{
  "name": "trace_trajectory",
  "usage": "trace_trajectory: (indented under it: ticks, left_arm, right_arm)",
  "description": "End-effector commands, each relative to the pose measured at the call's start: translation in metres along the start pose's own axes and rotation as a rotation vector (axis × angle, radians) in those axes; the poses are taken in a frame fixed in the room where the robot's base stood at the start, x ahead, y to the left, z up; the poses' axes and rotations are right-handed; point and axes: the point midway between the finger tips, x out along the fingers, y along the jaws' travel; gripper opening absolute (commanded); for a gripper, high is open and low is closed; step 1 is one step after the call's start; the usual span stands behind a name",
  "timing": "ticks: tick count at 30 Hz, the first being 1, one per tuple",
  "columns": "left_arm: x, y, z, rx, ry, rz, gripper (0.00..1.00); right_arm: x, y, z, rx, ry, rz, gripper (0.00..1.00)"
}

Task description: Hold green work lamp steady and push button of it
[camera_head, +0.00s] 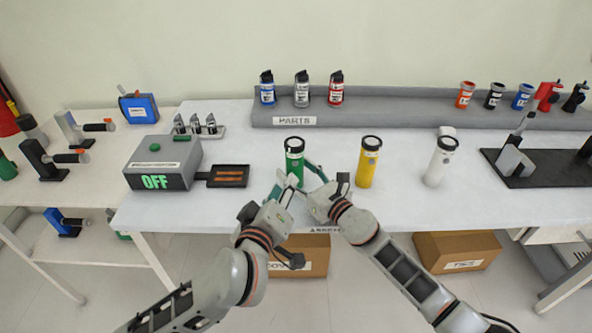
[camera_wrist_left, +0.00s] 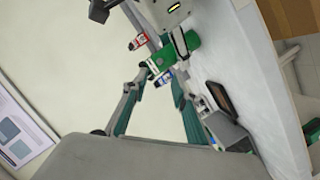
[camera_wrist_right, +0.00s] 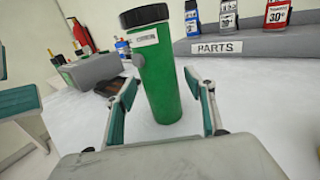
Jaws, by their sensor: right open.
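The green work lamp (camera_head: 294,163) stands upright on the white table, with a black cap on top. In the right wrist view the lamp (camera_wrist_right: 165,85) stands between the spread fingers of my right gripper (camera_wrist_right: 158,100), with gaps beside it. A small grey nub shows on its left edge; I cannot tell if it is the button. My right gripper (camera_head: 313,173) reaches it from the front right in the head view. My left gripper (camera_head: 285,187) is at its front left. In the left wrist view the left fingers (camera_wrist_left: 157,77) are apart and empty, close to the lamp (camera_wrist_left: 183,56).
A yellow lamp (camera_head: 369,163) and a white lamp (camera_head: 439,163) stand to the right. A grey box reading OFF (camera_head: 150,165) with a dark tray (camera_head: 228,176) is to the left. A grey parts shelf (camera_head: 420,108) runs along the back.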

Motion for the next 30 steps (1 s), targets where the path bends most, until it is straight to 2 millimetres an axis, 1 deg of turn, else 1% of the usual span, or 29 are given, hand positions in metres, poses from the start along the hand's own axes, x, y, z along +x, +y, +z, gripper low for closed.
trace_trajectory:
  ticks: [4, 14, 15, 17, 18, 19, 20, 21, 22, 23, 24, 25, 30]
  left_arm:
    - [0.0000, 0.0000, 0.0001, 0.000, 0.000, 0.000, 0.28]
    - [0.0000, 0.0000, 0.0000, 0.000, 0.000, 0.000, 0.28]
    - [0.0000, 0.0000, 0.0000, 0.000, 0.000, 0.000, 0.28]
    - [0.0000, 0.0000, 0.0000, 0.000, 0.000, 0.000, 0.28]
    - [0.0000, 0.0000, 0.0000, 0.000, 0.000, 0.000, 0.28]
    - [0.0000, 0.0000, 0.0000, 0.000, 0.000, 0.000, 0.28]
    - [0.0000, 0.0000, 0.0000, 0.000, 0.000, 0.000, 0.28]
    - [0.0000, 0.0000, 0.0000, 0.000, 0.000, 0.000, 0.28]
    - [0.0000, 0.0000, 0.0000, 0.000, 0.000, 0.000, 0.23]
    - [0.0000, 0.0000, 0.0000, 0.000, 0.000, 0.000, 0.15]
    - [0.0000, 0.0000, 0.0000, 0.000, 0.000, 0.000, 0.04]
    - [0.0000, 0.0000, 0.0000, 0.000, 0.000, 0.000, 0.00]
    - [0.0000, 0.0000, 0.0000, 0.000, 0.000, 0.000, 0.00]
  right_arm:
    - [0.0042, -0.0003, 0.0001, 0.000, 0.001, -0.001, 0.54]
    - [0.0050, -0.0006, -0.0002, -0.001, 0.002, -0.002, 0.54]
    - [0.0050, -0.0006, -0.0002, -0.001, 0.002, -0.002, 0.44]
    - [0.0049, -0.0006, -0.0002, -0.001, 0.002, -0.002, 0.28]
    - [0.0049, -0.0006, -0.0002, -0.001, 0.002, -0.002, 0.18]
    - [0.0049, -0.0006, -0.0002, -0.001, 0.002, -0.002, 0.10]
    - [0.0049, -0.0006, -0.0002, -0.001, 0.002, -0.002, 0.04]
    - [0.0049, -0.0006, -0.0002, -0.001, 0.002, -0.002, 0.04]
    - [0.0049, -0.0006, -0.0002, -0.001, 0.002, -0.002, 0.04]
    - [0.0049, -0.0006, -0.0002, -0.001, 0.002, -0.002, 0.04]
    - [0.0049, -0.0006, -0.0001, -0.001, 0.001, -0.002, 0.04]
    - [0.0049, -0.0006, -0.0002, -0.001, 0.002, -0.002, 0.04]
    - [0.0049, -0.0007, -0.0001, 0.000, 0.001, -0.002, 0.04]
